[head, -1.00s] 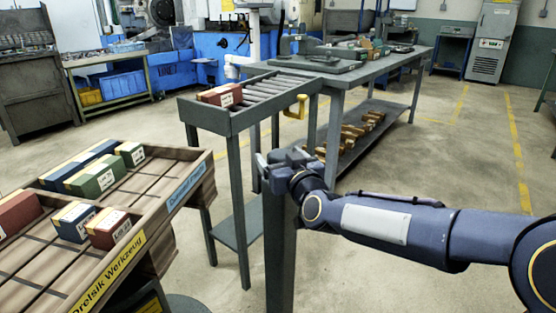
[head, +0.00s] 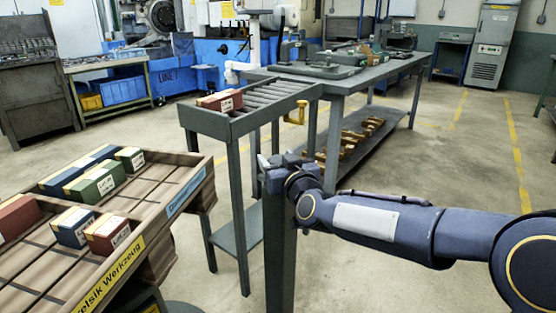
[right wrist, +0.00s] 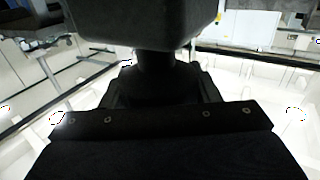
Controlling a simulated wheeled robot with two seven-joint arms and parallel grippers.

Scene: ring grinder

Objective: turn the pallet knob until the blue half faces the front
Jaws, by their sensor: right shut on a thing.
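My right gripper (head: 270,163) is at the top of a dark grey post (head: 280,255) in the middle of the head view. It is shut on the pallet knob there, which the gripper hides almost fully. I cannot tell which way the blue half faces. In the right wrist view, a large dark block (right wrist: 145,22) fills the top middle, beyond the dark gripper body; it is too dark to show colours. My left gripper is not in view.
A slatted wooden rack (head: 150,232) with several coloured boxes stands at the left. Behind the post is a roller stand (head: 240,125) carrying one red box (head: 219,101). A long grey workbench (head: 385,68) runs behind it. Open floor lies at the right.

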